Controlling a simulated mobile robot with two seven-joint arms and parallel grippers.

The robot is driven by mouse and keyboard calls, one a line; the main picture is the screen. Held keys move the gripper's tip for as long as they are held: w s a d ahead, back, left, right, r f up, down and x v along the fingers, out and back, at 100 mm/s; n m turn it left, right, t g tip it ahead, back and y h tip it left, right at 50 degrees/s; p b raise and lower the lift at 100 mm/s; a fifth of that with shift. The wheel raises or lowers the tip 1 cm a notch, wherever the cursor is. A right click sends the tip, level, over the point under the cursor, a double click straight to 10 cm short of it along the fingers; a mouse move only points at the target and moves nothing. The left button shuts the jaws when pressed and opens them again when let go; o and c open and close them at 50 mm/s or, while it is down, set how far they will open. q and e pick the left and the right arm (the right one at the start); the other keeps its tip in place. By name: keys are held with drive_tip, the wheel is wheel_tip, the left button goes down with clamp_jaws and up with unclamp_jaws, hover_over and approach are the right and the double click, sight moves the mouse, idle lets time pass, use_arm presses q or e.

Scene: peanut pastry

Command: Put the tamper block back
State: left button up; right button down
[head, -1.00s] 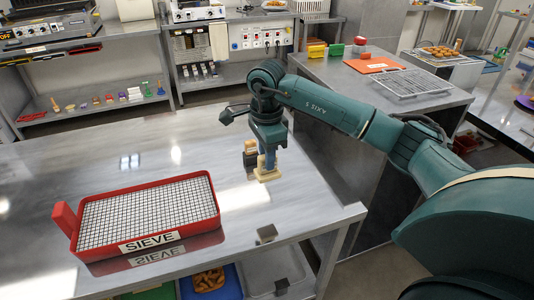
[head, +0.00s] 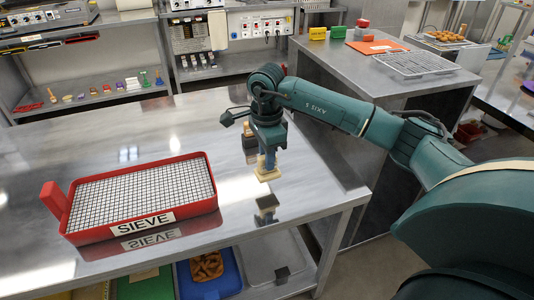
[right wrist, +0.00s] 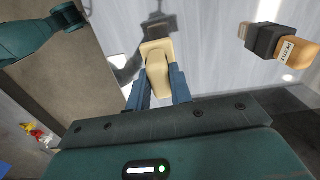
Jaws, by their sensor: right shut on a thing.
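The tamper block (head: 267,175) is a pale tan block with a wider flat foot. My right gripper (head: 267,158) is shut on its upper part and points down over the right end of the steel table. In the right wrist view the block (right wrist: 157,66) sits between the two blue fingers (right wrist: 157,90), foot outward. A mirrored image of gripper and block shows in the tabletop below it, apart from it, so the block appears held above the table. My left gripper is not in view.
A wooden pestle with a dark block, labelled PESTLE (right wrist: 287,47), is close behind the gripper. A red-framed sieve (head: 129,222) lies on the table to the left. The table (head: 310,185) is bare to the right. Small tools stand on the back shelf (head: 60,118).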

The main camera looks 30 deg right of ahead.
drive_tip(key=shift+f+b, duration=0.85)
drive_tip(key=shift+f, duration=0.55)
drive_tip(key=shift+f+b, duration=0.55)
drive_tip(key=shift+f, duration=0.25)
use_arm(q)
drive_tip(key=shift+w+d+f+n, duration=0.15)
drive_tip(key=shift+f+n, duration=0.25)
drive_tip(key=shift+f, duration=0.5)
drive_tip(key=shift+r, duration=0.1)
use_arm(e)
drive_tip(key=shift+f, duration=0.1)
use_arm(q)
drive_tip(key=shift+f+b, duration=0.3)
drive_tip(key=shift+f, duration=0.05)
use_arm(e)
drive_tip(key=shift+f, duration=0.25)
drive_tip(key=c, duration=1.2)
unclamp_jaws()
drive_tip(key=shift+o, duration=0.2)
